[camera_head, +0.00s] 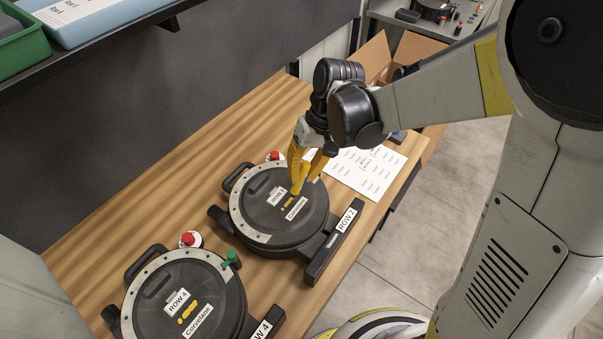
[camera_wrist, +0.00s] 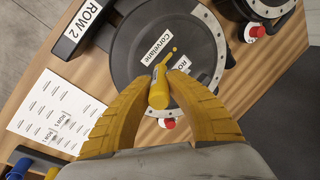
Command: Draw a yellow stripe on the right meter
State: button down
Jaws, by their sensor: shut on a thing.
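The right meter, a round dark lid labelled ROW 2 and Corvelane (camera_head: 262,222), sits on the wooden bench; it also fills the middle of the wrist view (camera_wrist: 130,45). My gripper (camera_head: 304,180) has yellow fingers and is shut on a yellow marker (camera_wrist: 158,90), its tip over the lid. Short yellow marks (camera_wrist: 169,55) show on this lid beside the Corvelane label, just ahead of the marker. I cannot tell whether the tip touches the lid. The left meter, labelled ROW 4 (camera_head: 160,305), stands nearer and carries a short yellow stripe (camera_head: 187,311).
A printed white sheet (camera_head: 372,172) lies right of the ROW 2 meter. Red knobs (camera_head: 188,239) and a green knob (camera_head: 232,258) stand by the meters. A blue cylinder (camera_wrist: 18,168) lies at the wrist view's lower left. Cardboard boxes (camera_head: 415,48) stand beyond the bench.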

aim_at(303, 163)
jog(key=shift+w+d, duration=0.15)
jog(key=shift+w, duration=0.05)
dwell(0.3)
jog(key=shift+r+p, duration=2.15)
jog(key=shift+r, duration=0.85)
jog(key=s+a+r+p, duration=0.1)
jog(key=s+a+p, duration=0.1)
jog(key=s+a, duration=0.15)
notch_tip(303, 163, down, 6)
jog(key=b, duration=0.5)
jog(key=shift+w+d+f, duration=0.1)
jog(key=shift+f, duration=0.05)
jog(key=shift+f+b, duration=0.35)
jog(key=shift+b, duration=0.1)
